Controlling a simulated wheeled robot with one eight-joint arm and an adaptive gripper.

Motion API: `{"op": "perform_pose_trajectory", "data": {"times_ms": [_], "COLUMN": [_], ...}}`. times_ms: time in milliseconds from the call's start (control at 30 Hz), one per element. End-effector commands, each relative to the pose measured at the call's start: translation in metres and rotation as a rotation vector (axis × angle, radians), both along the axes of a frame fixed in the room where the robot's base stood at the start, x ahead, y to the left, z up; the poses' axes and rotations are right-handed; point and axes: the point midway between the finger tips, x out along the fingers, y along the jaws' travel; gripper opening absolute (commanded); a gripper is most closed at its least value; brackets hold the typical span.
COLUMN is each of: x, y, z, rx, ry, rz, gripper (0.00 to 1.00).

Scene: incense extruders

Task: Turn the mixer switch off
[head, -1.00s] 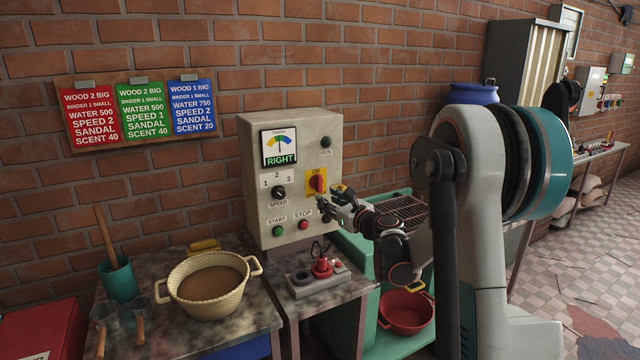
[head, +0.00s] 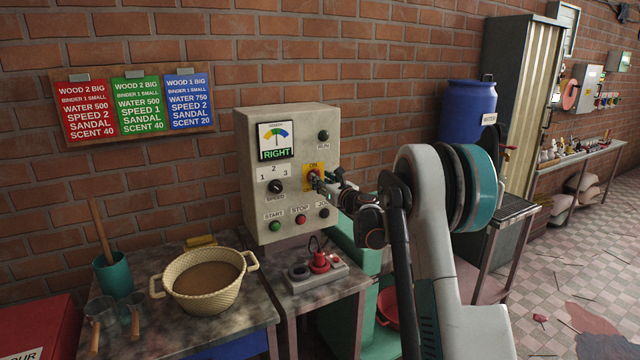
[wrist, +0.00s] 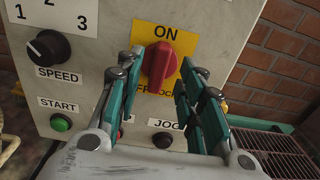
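The mixer switch is a red rotary knob (wrist: 158,64) on a yellow plate (wrist: 180,37) marked "ON" at the top. In the wrist view its grip stands nearly upright, tilted slightly. The plate's lower lettering is partly covered. The plate also shows in the head view (head: 306,170), on the grey control box (head: 290,120). My gripper (wrist: 158,82) is open, one finger on each side of the knob. The fingertips are close to the knob; I cannot tell whether they touch it. In the head view my gripper (head: 322,183) hides much of the knob.
A speed dial (wrist: 48,47), a green start button (wrist: 61,123), a stop button (head: 300,219) and a jog button (wrist: 163,140) surround the switch. Below the box a small unit with a red knob (head: 319,261) sits on the table. A basket (head: 204,282) stands left.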

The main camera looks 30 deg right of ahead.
Motion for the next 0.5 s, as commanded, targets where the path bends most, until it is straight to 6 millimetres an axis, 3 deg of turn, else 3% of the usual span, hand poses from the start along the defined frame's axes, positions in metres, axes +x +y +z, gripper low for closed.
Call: {"op": "perform_pose_trajectory", "data": {"times_ms": [200, 500], "x": [0.018, 0.020], "y": [0.001, 0.001], "z": [0.000, 0.000], "rx": [0.000, 0.000], "ry": [0.000, 0.000], "rz": [0.000, 0.000], "gripper": [0.35, 0.35]}}
